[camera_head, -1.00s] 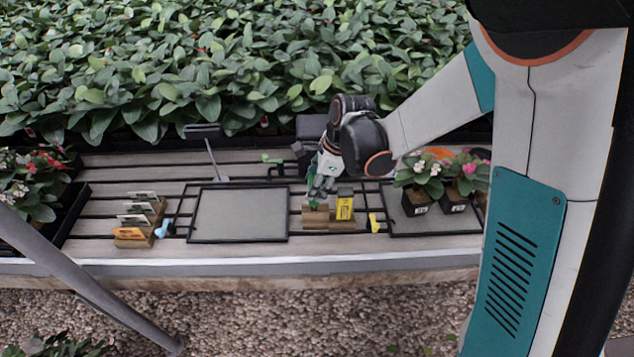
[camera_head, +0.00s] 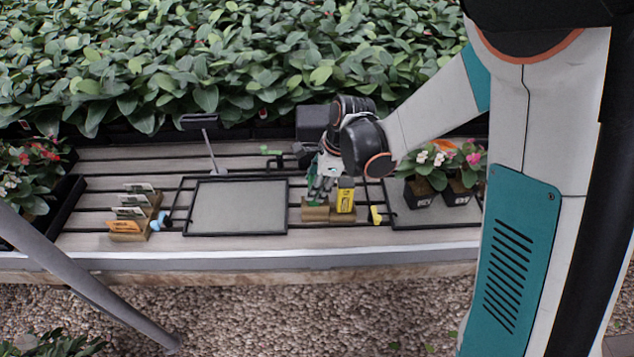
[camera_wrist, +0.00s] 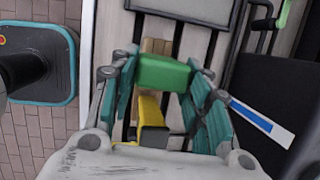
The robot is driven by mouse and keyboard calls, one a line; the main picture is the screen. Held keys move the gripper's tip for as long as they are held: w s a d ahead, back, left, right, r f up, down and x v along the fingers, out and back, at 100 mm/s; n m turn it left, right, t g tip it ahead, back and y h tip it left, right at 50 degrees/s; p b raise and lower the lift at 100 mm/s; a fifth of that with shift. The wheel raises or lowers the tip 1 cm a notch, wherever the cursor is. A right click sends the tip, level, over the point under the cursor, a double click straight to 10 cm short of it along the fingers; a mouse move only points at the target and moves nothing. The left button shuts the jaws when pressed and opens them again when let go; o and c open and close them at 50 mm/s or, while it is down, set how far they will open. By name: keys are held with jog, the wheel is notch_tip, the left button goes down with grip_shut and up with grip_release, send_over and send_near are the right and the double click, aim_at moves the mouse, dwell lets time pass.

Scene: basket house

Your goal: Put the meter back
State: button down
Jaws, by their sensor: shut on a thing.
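A green block-shaped thing (camera_wrist: 163,73) is between the fingers of my gripper (camera_wrist: 165,82) in the wrist view; I take it for the held meter, though its lower part is hidden. In the head view my gripper (camera_head: 320,188) is low over a wooden holder (camera_head: 315,214), with a bit of green showing at the holder's top. The wood also shows behind the green thing in the wrist view (camera_wrist: 155,46). I cannot tell how deep it sits in the holder. A yellow meter (camera_head: 345,196) with a dark top stands upright right beside it.
A grey tray (camera_head: 238,207) lies to the left, and a wooden rack with label cards (camera_head: 130,213) is farther left. Potted flowers (camera_head: 428,180) stand close on the right. A yellow clip (camera_head: 376,215) is near the holder. Dense plants fill the back.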

dwell(0.4)
jog(key=c, duration=0.8)
grip_release()
jog(key=v, duration=1.2)
jog(key=s+d+r+n+t+h, duration=0.1)
jog(key=s+d+r+n+t, duration=0.2)
jog(key=s+d+n, duration=0.3)
jog(key=s+d+r+n+t+h, duration=0.2)
jog(key=s+d+r+n, duration=0.2)
jog(key=s+n, duration=0.8)
jog(key=shift+s+d+r+n+t, duration=0.3)
jog(key=shift+d+n+t, duration=0.1)
jog(key=shift+d, duration=0.8)
